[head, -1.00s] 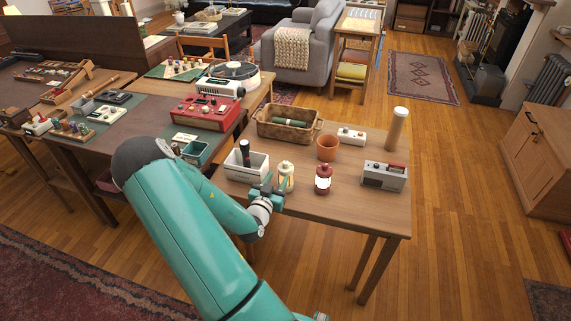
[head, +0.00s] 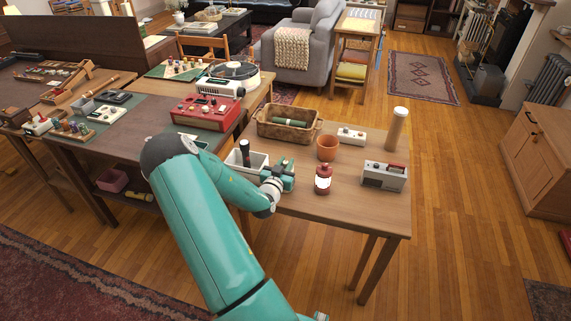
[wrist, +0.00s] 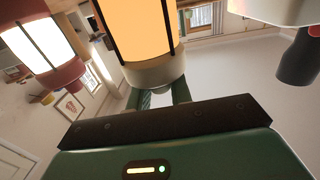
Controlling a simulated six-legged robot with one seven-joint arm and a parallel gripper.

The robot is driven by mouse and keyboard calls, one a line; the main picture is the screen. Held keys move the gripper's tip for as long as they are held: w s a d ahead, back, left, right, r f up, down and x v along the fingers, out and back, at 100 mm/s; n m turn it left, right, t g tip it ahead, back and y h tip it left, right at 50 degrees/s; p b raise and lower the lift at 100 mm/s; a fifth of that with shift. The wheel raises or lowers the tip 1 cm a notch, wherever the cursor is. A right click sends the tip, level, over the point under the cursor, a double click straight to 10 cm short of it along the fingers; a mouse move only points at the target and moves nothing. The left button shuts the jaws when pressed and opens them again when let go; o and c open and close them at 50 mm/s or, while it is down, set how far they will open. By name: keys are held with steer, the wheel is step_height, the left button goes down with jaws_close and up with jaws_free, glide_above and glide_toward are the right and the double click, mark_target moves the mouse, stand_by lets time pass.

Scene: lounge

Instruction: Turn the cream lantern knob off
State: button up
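The cream lantern (wrist: 142,38) fills the top middle of the wrist view. Its panel glows amber between dark bars, above a cream base. My gripper (wrist: 164,97) is right at that base, its two green fingers apart with a pale gap between them. The base hides the fingertips and the knob, so I cannot tell whether they grip it. In the head view my gripper (head: 283,175) covers nearly all of the cream lantern. The red lantern (head: 323,179) stands upright to the right; it also shows at left in the wrist view (wrist: 40,48).
A white bin (head: 235,163) with a dark-handled item is left of my gripper. A terracotta pot (head: 327,148), wicker basket (head: 289,124) and grey radio (head: 384,177) stand on the same wooden table (head: 365,212). Its front right is bare.

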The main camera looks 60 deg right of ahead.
jaws_close()
steer(key=shift+n+t, duration=0.4)
steer(key=shift+t, duration=0.3)
steer(key=n+t+y, duration=0.1)
steer(key=n+t, duration=0.1)
steer(key=t, duration=0.1)
steer(key=n+t+y, duration=0.1)
steer(key=n+t, duration=0.1)
steer(key=t, duration=0.1)
steer(key=shift+s+y, duration=0.2)
steer(key=shift+y, duration=0.2)
steer(key=n+t+y, duration=0.3)
steer(key=n+t, duration=0.1)
steer(key=shift+t+y, duration=0.3)
steer(key=shift+w+n+t+y, duration=0.15)
steer(key=shift+n+t+y, duration=1.25)
steer(key=shift+y, duration=0.6)
steer(key=shift+n+y, duration=0.3)
